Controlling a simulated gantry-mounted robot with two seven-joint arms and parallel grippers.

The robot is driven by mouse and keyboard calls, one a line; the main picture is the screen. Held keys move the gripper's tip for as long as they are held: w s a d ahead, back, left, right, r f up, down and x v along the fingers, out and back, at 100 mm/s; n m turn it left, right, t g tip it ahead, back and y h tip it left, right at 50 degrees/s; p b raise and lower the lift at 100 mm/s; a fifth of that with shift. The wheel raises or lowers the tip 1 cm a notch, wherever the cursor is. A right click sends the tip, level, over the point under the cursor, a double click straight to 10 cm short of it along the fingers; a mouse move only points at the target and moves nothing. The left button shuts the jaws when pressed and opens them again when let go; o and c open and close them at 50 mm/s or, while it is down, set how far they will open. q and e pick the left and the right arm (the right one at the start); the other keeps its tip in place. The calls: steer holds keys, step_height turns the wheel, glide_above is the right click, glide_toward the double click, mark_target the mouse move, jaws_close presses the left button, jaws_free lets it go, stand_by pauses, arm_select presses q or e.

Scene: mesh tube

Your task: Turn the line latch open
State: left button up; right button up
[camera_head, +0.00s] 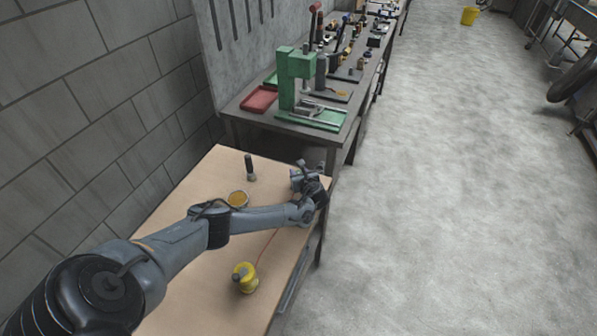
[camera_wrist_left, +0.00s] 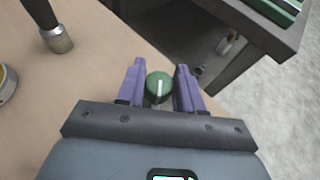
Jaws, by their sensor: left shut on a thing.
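My left gripper (camera_head: 304,176) is at the far right corner of the wooden table, low over the tabletop. In the left wrist view its two purple fingers (camera_wrist_left: 160,88) stand on either side of a round green knob (camera_wrist_left: 159,86) with a white line across its top. The gripper is shut on this knob. The white line runs roughly along the fingers' length in that view. I take the knob to be the line latch. What lies under the knob is hidden by the fingers. My right gripper is not in view.
On the wooden table (camera_head: 190,285) are a yellow round object (camera_head: 246,278) with an orange cord, a round tin (camera_head: 238,199) and a dark-handled tool (camera_head: 250,168). A dark workbench with a green press (camera_head: 294,82) stands behind. Open floor lies to the right.

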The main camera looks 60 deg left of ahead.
arm_select(q)
steer(key=shift+w+n+g, duration=0.15)
steer(key=shift+n+g, duration=0.95)
steer(key=shift+g, duration=0.1)
steer(key=shift+n+g+b, duration=0.5)
steer(key=shift+g+b, duration=0.05)
steer(key=shift+g, duration=0.05)
steer(key=n+g+b, duration=0.2)
steer(key=b, duration=0.2)
steer(key=n+g+h+b, duration=0.1)
steer(key=n+g+b, duration=0.1)
steer(key=b, duration=0.3)
steer(key=n+g+b, duration=0.2)
steer(key=g+b, duration=0.1)
steer(key=b, duration=0.1)
steer(key=shift+f+h+b, duration=0.3)
steer(key=shift+h+b, duration=0.1)
steer(key=shift+r+n+g+h+b, duration=0.25)
steer(key=shift+n+g+b, duration=0.2)
steer(key=shift+b, duration=0.6)
steer(key=o, duration=1)
